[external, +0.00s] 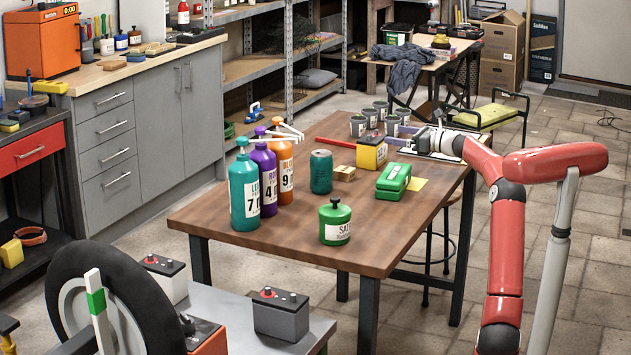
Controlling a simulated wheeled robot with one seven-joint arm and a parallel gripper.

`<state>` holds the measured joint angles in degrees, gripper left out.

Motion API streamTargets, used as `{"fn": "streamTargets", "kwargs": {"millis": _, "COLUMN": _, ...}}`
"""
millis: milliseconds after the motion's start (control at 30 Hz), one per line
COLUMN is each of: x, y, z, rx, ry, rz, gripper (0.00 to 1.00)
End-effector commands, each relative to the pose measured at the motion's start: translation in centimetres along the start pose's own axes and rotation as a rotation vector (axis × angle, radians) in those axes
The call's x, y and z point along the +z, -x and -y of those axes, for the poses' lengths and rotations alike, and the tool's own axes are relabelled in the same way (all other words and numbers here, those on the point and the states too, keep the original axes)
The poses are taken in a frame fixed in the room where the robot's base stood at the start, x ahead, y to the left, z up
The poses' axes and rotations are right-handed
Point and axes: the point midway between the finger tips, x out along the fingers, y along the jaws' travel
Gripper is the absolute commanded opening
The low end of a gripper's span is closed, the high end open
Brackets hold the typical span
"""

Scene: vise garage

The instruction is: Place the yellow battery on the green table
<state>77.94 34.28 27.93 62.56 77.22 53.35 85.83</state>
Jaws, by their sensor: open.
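The yellow battery (371,155) stands upright on the brown wooden table (330,232), toward its far right part. It has a dark top and a pale label. My gripper (408,146) is over the far right of this table, just right of the battery, and appears apart from it. It is open, though its fingers are small and hard to make out. No table with a plainly green top shows; a low yellow-green bench (487,117) with black handles stands behind my arm, beyond the wooden table's right end.
Teal, purple and orange bottles (264,170) stand at the table's left. A teal can (321,172), a green canister (335,222), a green box (393,180) and several grey cups (375,115) share the tabletop. Grey batteries (281,314) sit on a grey surface in front. The table's front right is clear.

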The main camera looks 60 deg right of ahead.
Motion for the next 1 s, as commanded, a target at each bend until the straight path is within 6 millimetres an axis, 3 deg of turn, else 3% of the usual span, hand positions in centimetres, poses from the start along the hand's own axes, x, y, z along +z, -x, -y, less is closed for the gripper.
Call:
{"fn": "streamTargets", "kwargs": {"millis": 67, "x": 1.4, "y": -1.1, "z": -0.3, "rx": 0.003, "ry": 0.005, "rz": 0.001, "gripper": 1.00}}
{"fn": "streamTargets", "kwargs": {"millis": 167, "x": 1.1, "y": -1.5, "z": -0.3, "rx": 0.002, "ry": 0.002, "rz": -0.001, "gripper": 1.00}}
{"fn": "streamTargets", "kwargs": {"millis": 567, "x": -6.3, "y": -1.5, "z": -0.3, "rx": 0.001, "ry": 0.000, "rz": 0.000, "gripper": 1.00}}
{"fn": "streamTargets", "kwargs": {"millis": 833, "x": -6.0, "y": -3.7, "z": -0.4, "rx": 0.003, "ry": 0.003, "rz": 0.001, "gripper": 1.00}}
{"fn": "streamTargets", "kwargs": {"millis": 1000, "x": -5.9, "y": -6.6, "z": -0.4, "rx": 0.005, "ry": 0.002, "rz": 0.001, "gripper": 1.00}}
